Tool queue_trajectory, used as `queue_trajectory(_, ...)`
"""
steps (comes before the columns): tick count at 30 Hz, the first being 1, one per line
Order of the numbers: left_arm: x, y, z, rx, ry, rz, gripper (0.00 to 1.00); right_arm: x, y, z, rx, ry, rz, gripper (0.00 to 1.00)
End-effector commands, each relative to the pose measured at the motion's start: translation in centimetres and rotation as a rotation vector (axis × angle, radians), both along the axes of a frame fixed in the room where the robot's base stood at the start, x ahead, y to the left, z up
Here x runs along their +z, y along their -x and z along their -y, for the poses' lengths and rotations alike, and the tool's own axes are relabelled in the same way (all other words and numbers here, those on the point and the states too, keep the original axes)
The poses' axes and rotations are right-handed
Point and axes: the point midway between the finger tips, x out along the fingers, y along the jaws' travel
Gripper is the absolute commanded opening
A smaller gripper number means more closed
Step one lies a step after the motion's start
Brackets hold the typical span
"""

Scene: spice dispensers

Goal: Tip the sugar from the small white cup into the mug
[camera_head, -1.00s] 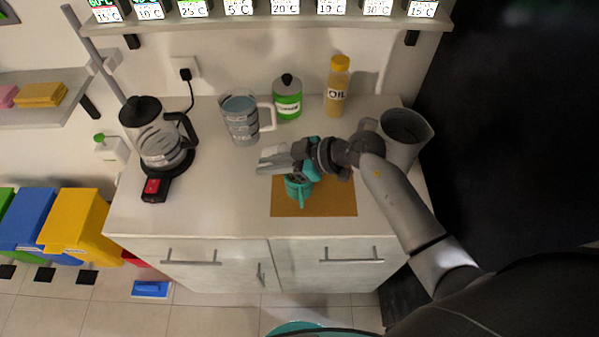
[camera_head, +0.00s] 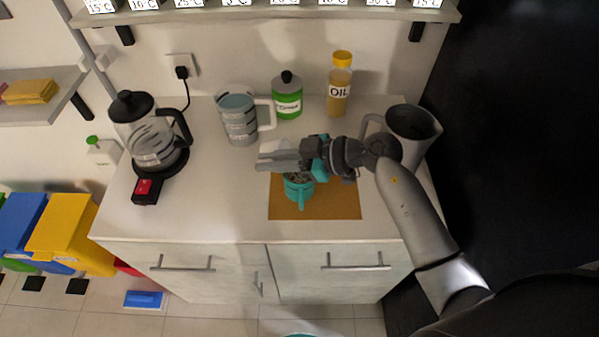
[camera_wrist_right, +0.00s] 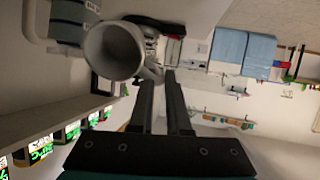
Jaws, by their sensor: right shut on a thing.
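The teal mug (camera_head: 300,190) stands on the brown mat (camera_head: 340,207), partly hidden from above by my right gripper (camera_head: 264,157). What lies in the mug is too small to tell. In the right wrist view, the small white cup (camera_wrist_right: 112,50) is at the tips of my right gripper (camera_wrist_right: 162,78), which is shut on its handle side. The cup is tilted, its round opening turned towards the camera; I cannot make out sugar inside. In the head view the cup is hard to tell apart from the pale fingers, just above and left of the mug. My left gripper is not in view.
A measuring jug (camera_head: 238,122), green-labelled bottle (camera_head: 287,98) and oil bottle (camera_head: 339,86) stand behind. A coffee maker (camera_head: 150,140) is at left, a grey pitcher (camera_head: 412,128) at right beside my arm. The counter's front left (camera_head: 190,215) is clear.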

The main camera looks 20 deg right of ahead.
Motion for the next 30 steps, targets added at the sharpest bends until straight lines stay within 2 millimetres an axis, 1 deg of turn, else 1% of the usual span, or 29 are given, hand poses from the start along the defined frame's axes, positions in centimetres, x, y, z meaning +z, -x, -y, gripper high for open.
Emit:
queue_trajectory(1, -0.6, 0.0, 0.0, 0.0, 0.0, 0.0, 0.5, -0.2, 0.0, 0.0, -0.001, -0.007, 0.006, 0.0)
queue_trajectory(16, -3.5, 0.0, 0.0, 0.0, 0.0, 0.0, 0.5, 0.0, 0.2, 0.3, 0.002, -0.063, 0.042, 0.0)
queue_trajectory(20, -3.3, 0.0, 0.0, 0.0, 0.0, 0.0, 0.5, 0.2, 0.3, 0.5, 0.003, -0.078, 0.048, 0.0)
queue_trajectory(30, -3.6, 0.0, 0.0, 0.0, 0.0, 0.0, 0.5, 0.3, 0.6, 1.0, 0.002, -0.115, 0.073, 0.0)
